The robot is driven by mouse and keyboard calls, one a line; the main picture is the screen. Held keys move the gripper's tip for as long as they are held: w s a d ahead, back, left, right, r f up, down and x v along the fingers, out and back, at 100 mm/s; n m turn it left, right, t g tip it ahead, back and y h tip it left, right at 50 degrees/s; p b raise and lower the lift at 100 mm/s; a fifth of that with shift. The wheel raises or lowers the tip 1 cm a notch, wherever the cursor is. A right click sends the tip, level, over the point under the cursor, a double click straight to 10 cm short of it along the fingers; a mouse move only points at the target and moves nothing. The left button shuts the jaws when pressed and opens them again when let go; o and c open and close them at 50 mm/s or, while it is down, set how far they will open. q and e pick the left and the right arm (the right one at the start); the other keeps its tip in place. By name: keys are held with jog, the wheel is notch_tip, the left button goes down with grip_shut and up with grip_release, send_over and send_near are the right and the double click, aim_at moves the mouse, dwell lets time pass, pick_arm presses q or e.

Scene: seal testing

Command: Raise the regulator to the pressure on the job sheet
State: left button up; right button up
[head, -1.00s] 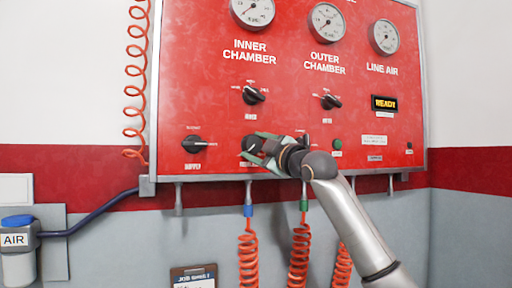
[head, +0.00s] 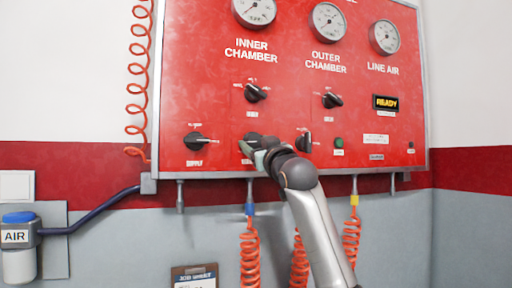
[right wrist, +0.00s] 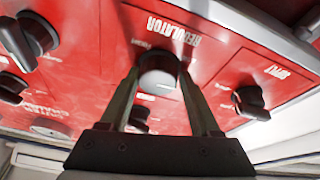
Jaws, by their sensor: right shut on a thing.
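The regulator knob (right wrist: 158,72), round with a pale face, sits under the upside-down word REGULATOR in the right wrist view. My right gripper (right wrist: 159,75) is shut on it, one finger on each side. In the head view my right gripper (head: 258,150) covers most of the knob, and its setting is hidden. The line air gauge (head: 384,37) is at the panel's upper right; its reading is too small to tell. The job sheet (head: 194,276) is cut off at the bottom edge, its pressure unreadable. My left gripper is out of view.
The red panel (head: 220,75) also carries a supply knob (head: 195,141), a black knob (head: 304,142) close right of my gripper, and a green button (head: 339,143). An amber READY display (head: 385,102) is lit. Orange coiled hoses (head: 249,255) hang below.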

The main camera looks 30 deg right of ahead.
jog(key=m+h, duration=0.1)
jog(key=m, duration=0.1)
jog(key=m+h, duration=0.1)
jog(key=m, duration=0.2)
jog(key=shift+r+g+h, duration=0.2)
jog(key=shift+g+h, duration=0.1)
jog(key=m+g+h, duration=0.1)
jog(key=m, duration=0.2)
jog(key=m+h+p, duration=0.1)
jog(key=m, duration=0.2)
jog(key=shift+a+g+p, duration=0.15)
jog(key=shift+g+p, duration=0.15)
jog(key=shift+g, duration=0.1)
jog(key=m+g, duration=0.1)
jog(key=m, duration=0.2)
jog(key=shift+m+h, duration=0.3)
jog(key=shift+h, duration=0.1)
jog(key=shift+f+m+g, duration=0.15)
jog(key=shift+m+g, duration=0.35)
jog(key=shift+m, duration=1)
jog(key=shift+w, duration=0.1)
jog(key=shift+f+m, duration=0.15)
jog(key=shift+m, duration=0.15)
jog(key=o, duration=1.3)
jog(key=shift+r, duration=0.2)
